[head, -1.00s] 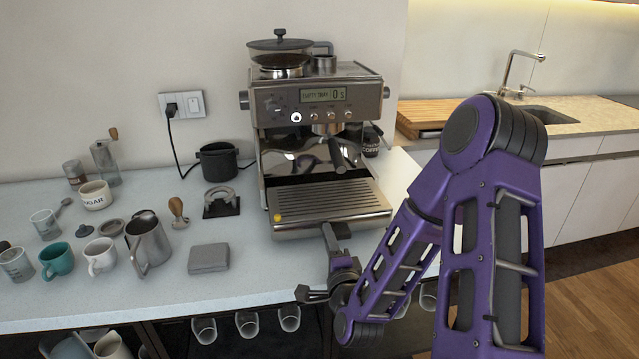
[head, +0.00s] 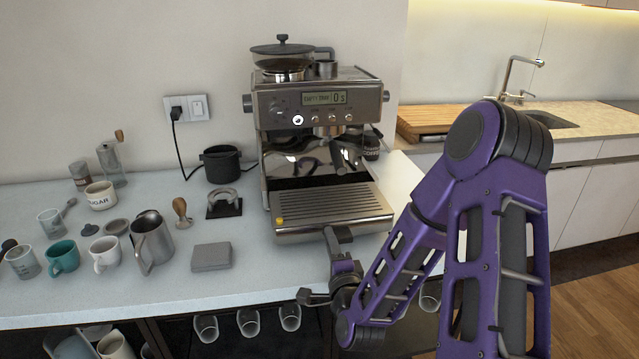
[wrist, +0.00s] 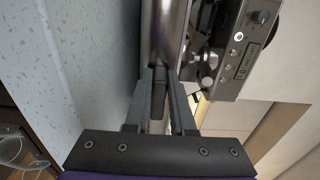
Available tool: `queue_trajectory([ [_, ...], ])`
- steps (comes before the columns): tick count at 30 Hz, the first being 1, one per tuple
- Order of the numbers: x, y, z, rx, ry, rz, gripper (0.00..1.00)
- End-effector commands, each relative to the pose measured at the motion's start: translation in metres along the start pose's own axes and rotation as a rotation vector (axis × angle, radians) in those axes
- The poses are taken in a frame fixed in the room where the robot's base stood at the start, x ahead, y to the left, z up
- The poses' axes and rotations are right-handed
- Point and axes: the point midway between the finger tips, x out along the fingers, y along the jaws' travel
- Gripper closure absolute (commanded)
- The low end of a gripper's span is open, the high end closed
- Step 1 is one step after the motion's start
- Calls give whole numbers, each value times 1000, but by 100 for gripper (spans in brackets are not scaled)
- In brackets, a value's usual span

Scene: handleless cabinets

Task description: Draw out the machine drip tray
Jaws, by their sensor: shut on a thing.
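The drip tray (head: 326,206) is the silver slotted tray at the foot of the espresso machine (head: 316,104), with a yellow marker at its front left corner. It juts forward over the worktop, level. My gripper (head: 334,236) is at the middle of its front, coming from below right. In the wrist view my gripper (wrist: 168,80) has its two fingers close together on the tray's front edge (wrist: 166,35). The exact contact is partly hidden by the fingers. How far the tray stands out of the machine is hard to tell.
The worktop's front edge (head: 230,301) runs below my gripper. Glasses (head: 248,321) sit underneath. The worktop directly left of the tray is mostly clear.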

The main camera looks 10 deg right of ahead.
Motion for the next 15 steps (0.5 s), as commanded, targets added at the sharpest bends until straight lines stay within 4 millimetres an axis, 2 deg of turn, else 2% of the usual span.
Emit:
queue_trajectory([
  [15,-3,-3,0,-1,-1,-6,100],
])
